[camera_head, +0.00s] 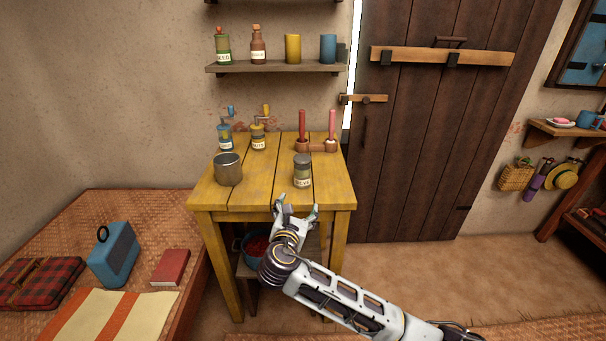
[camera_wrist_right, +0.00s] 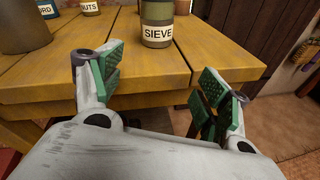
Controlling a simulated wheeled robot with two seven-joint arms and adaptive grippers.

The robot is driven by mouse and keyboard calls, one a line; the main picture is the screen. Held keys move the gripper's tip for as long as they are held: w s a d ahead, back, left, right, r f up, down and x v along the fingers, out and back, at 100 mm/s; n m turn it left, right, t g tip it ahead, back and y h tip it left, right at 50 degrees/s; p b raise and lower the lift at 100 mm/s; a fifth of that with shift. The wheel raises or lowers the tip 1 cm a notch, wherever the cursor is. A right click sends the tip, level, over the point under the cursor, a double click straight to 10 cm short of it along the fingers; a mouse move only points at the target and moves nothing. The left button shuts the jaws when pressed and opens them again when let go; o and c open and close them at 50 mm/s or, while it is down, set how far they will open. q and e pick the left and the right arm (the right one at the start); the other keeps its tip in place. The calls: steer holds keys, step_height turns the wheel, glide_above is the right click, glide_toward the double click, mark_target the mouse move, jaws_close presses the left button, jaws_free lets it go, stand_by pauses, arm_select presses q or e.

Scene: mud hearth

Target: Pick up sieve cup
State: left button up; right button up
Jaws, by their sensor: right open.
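The sieve cup (camera_head: 302,171) is a small grey-green cylinder with a pale label. It stands upright near the front edge of the yellow wooden table (camera_head: 270,190). In the right wrist view the sieve cup (camera_wrist_right: 158,25) shows its "SIEVE" label, with its top cut off by the frame. My right gripper (camera_head: 295,209) is open and empty at the table's front edge. Its green-padded fingers (camera_wrist_right: 165,85) are spread, and the cup stands ahead of them, between them in the picture, without contact. My left gripper is not in view.
A metal pot (camera_head: 228,170) stands left of the cup. A bowl of red contents (camera_head: 256,245) sits under the table. The tabletop around the cup is clear.

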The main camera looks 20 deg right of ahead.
mark_target(300, 175)
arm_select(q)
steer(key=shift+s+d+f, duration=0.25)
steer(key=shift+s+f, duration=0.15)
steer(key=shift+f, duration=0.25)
arm_select(e)
steer(key=r+n, duration=0.1)
steer(key=r+n+t, duration=0.1)
steer(key=w+r+n, duration=0.1)
steer(key=r, duration=0.1)
steer(key=shift+a+t+h, duration=0.35)
steer(key=shift+t+h, duration=0.05)
steer(key=shift+w, duration=0.15)
steer(key=b+x, duration=0.1)
steer(key=x, duration=0.6)
steer(key=shift+d+b, duration=0.15)
steer(key=shift+b, duration=0.25)
steer(key=shift+w+d, duration=0.3)
steer(key=shift+w, duration=0.35)
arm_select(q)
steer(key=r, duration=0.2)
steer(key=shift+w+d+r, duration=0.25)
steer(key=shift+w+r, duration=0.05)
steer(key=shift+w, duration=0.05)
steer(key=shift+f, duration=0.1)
